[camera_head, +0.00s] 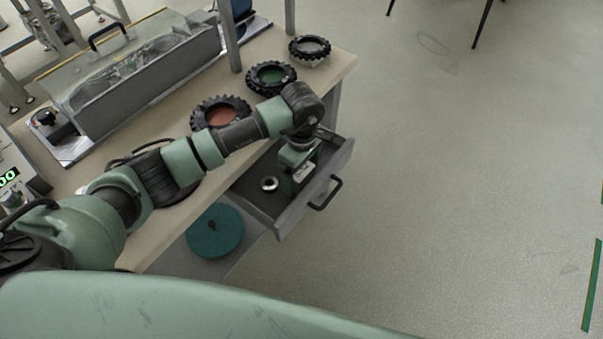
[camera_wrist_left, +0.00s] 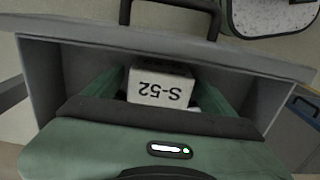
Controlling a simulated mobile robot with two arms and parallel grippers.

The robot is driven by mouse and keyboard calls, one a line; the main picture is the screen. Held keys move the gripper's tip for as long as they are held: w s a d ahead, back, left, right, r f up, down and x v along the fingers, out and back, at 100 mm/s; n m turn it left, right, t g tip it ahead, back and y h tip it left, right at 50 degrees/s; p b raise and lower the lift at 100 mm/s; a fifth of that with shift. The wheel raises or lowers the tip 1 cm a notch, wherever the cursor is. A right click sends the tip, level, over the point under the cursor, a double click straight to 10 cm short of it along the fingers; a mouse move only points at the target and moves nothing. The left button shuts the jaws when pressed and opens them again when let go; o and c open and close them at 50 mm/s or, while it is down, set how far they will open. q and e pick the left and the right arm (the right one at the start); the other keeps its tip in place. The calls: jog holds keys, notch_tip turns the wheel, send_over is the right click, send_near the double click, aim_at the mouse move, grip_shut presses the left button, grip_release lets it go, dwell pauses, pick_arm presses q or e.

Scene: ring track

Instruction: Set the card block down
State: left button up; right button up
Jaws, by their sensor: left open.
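The white card block (camera_wrist_left: 160,88), with S-52 printed upside down on it in the left wrist view, is inside the open drawer (camera_head: 290,217). In the head view the block (camera_head: 304,173) shows as a small pale patch by the gripper. My left gripper (camera_head: 300,168) reaches down into the drawer with its jaws open. In the left wrist view its green fingers stand on either side of the block, with the gripper body hiding the block's lower part. Whether the block touches the drawer floor is hidden. My right gripper is not in view.
A small metal ring (camera_head: 269,184) lies in the drawer, left of the gripper. The drawer handle (camera_head: 326,194) sticks out in front. A teal round container (camera_head: 214,231) is below.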

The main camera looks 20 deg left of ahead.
aim_at(302, 170)
pick_arm(q)
notch_tip(302, 170, up, 11)
jog(key=shift+r+b, duration=0.1)
jog(key=shift+b, duration=0.55)
